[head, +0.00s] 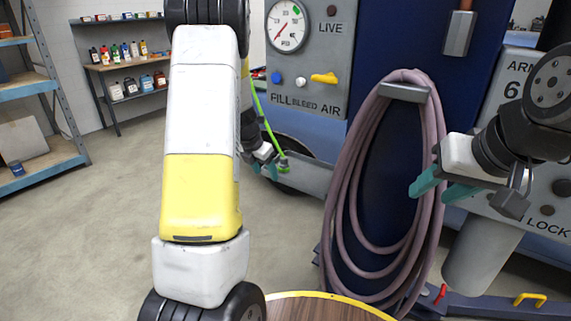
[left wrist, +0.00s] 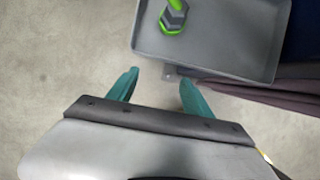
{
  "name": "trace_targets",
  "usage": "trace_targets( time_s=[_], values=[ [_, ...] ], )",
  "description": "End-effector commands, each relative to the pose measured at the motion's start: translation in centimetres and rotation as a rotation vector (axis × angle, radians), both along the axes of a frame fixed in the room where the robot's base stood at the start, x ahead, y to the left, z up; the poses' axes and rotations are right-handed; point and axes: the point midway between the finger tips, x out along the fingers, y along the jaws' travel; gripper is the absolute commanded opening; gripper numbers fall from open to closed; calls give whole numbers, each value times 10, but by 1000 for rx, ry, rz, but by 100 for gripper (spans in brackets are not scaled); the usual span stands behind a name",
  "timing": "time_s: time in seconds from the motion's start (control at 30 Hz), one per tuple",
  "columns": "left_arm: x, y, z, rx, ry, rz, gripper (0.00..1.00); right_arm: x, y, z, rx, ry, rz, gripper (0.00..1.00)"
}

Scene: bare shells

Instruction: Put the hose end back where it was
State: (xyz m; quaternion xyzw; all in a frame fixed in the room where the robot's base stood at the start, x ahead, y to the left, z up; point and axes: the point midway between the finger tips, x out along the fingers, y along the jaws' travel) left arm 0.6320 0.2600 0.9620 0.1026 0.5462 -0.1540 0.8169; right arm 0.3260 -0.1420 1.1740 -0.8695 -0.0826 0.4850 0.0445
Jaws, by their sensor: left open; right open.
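The hose end (head: 283,163) is a grey hex fitting with bright green bands on a thin green hose (head: 262,112). In the left wrist view the hose end (left wrist: 173,17) is over the grey tray (left wrist: 225,50); whether it rests on the tray floor I cannot tell. The tray also shows in the head view (head: 312,180), below the gauge panel. My left gripper (head: 264,170) is close to the tray, its teal fingers apart and empty in the left wrist view (left wrist: 158,92). My right gripper (head: 438,188) is open and empty, in front of the coiled hose.
A thick mauve hose (head: 342,190) hangs coiled on a grey bracket (head: 403,92) on the blue cabinet. The panel (head: 310,50) carries a gauge, buttons and a yellow lever. A round wooden top (head: 320,308) is in front. Shelves stand at left; the floor between is clear.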

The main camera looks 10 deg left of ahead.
Motion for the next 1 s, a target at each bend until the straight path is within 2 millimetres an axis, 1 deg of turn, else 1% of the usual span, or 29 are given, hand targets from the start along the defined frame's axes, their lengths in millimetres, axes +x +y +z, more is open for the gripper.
trace_targets(
  time_s=[0.13,0.23,0.27,0.37,0.4,0.47,0.5,0.57,0.6,0.67,0.7,0.83,0.9,1.0],
  values=[
    [-2,5,0,-1,-2,-7,59,0,0,-1,0,2,0,44],
    [-7,0,11,9,-17,-63,59,0,0,0,0,2,0,44],
    [-10,-3,18,15,-28,-100,59,0,0,0,0,2,0,44],
    [-26,-21,53,60,-89,-306,59,0,0,-1,0,2,0,44],
    [-37,-32,71,89,-123,-419,59,0,0,-1,0,2,0,44],
    [-57,-47,98,147,-180,-610,59,0,0,-1,0,2,0,44],
    [-72,-57,115,192,-220,-743,59,0,0,0,0,2,0,44],
    [-95,-71,138,267,-280,-941,59,0,0,0,0,2,0,44],
    [-112,-79,152,324,-319,-1073,59,0,0,0,0,2,0,44],
    [-138,-90,170,416,-375,-1268,59,0,0,0,0,2,0,44],
    [-156,-96,180,484,-411,-1398,59,0,0,0,0,2,0,44],
    [-214,-111,204,727,-500,-1806,59,0,0,0,0,2,0,44],
    [-242,-115,210,859,-525,-2001,59,0,0,0,0,2,0,44],
    [-273,-118,213,1025,-533,-2230,59,0,0,0,0,2,0,44]
  ],
)
